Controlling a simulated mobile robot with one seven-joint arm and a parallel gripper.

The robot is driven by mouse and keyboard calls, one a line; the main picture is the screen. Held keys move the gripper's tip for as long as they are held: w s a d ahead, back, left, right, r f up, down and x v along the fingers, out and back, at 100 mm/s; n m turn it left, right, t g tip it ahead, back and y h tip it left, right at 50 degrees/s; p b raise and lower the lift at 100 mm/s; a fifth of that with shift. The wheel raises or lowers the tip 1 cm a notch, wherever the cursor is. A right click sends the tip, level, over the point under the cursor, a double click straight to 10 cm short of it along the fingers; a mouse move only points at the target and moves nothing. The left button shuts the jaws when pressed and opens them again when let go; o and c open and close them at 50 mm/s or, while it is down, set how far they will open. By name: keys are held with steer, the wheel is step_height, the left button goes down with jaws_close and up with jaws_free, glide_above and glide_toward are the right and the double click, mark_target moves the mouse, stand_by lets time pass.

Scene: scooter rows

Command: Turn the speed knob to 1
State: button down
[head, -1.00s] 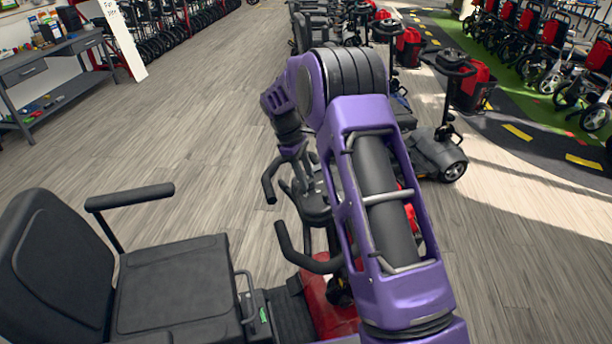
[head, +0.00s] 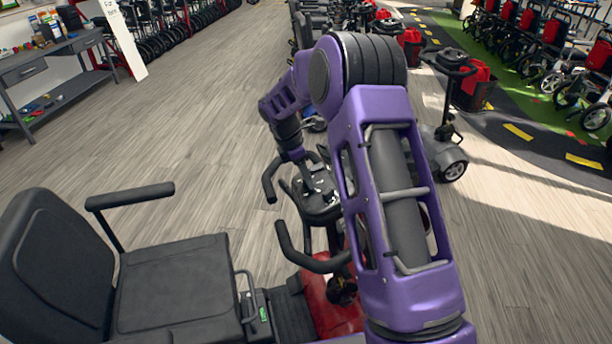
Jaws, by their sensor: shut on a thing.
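The red scooter's black control console (head: 318,207) sits at the picture's centre, between two dark looped handlebars. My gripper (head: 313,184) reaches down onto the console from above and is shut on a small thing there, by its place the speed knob. The knob itself is too small and too covered by the gripper to make out. Its marks and the number it points at cannot be read. The scooter's red body (head: 338,300) shows below, partly behind my purple arm.
The scooter's black seat (head: 172,285) and armrest (head: 130,196) are at the lower left. Another scooter (head: 447,130) stands behind to the right. A grey workbench (head: 50,75) is at the far left. Grey floor lies open between them.

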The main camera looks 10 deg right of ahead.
stand_by(0.4)
steer(key=shift+c, duration=2.4)
jaws_free()
steer(key=v, duration=1.7)
steer(key=shift+r, duration=0.2)
steer(key=shift+s, duration=0.1)
